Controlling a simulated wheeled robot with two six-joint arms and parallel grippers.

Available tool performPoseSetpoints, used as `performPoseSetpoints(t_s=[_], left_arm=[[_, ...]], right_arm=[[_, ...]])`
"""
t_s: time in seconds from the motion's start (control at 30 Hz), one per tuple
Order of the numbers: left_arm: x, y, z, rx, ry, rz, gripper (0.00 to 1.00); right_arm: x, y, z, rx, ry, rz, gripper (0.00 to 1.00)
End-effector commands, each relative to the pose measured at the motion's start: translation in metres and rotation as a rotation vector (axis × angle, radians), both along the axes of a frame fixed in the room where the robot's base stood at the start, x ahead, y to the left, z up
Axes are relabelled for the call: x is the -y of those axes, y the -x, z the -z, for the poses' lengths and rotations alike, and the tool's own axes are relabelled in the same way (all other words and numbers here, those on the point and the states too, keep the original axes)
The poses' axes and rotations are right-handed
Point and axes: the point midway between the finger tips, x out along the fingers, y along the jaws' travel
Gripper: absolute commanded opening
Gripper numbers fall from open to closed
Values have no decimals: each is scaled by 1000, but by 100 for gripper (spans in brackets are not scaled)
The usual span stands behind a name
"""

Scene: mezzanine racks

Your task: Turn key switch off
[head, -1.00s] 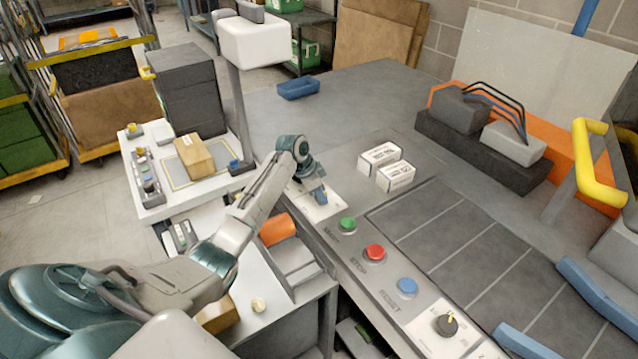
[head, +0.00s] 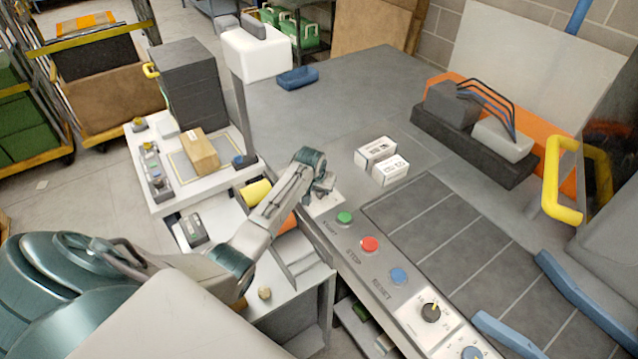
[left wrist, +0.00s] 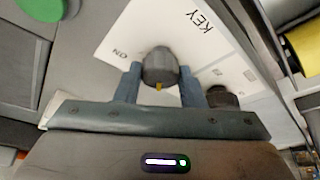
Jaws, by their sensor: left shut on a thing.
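The key switch is a dark round knob (left wrist: 160,68) with a small yellow mark, on a white plate (left wrist: 112,38) lettered KEY and ON. In the left wrist view the yellow mark points toward the gripper body, and the ON lettering lies to the left of the knob. My left gripper (left wrist: 158,86) has its two blue fingers on either side of the knob and is shut on it. In the head view my left gripper (head: 322,187) is down at the white plate (head: 326,206), hiding the knob. My right gripper is not in view.
Green (head: 344,218), red (head: 369,244) and blue (head: 398,275) buttons run along the console toward another rotary knob (head: 431,311). White boxes (head: 388,169) stand just right of the gripper. A yellow cylinder (head: 257,193) lies left of it. The grey table behind is mostly clear.

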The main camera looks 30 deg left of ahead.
Motion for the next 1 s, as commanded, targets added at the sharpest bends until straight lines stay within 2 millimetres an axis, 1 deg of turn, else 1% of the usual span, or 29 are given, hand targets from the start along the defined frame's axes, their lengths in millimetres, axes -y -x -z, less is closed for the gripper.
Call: performPoseSetpoints(t_s=[0.03,0.1,0.33,0.87,0.9,1.0], left_arm=[[0,-1,-4,2,0,-26,13],[1,-1,-3,1,0,-61,13],[1,-1,-2,3,0,-135,13],[1,-1,-1,2,0,-159,13],[1,-1,-1,2,0,-159,40],[1,-1,-1,1,0,-158,57]], right_arm=[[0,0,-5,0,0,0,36],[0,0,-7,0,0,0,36],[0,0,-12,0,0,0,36],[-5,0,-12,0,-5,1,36],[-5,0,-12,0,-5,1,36],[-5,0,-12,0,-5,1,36]])
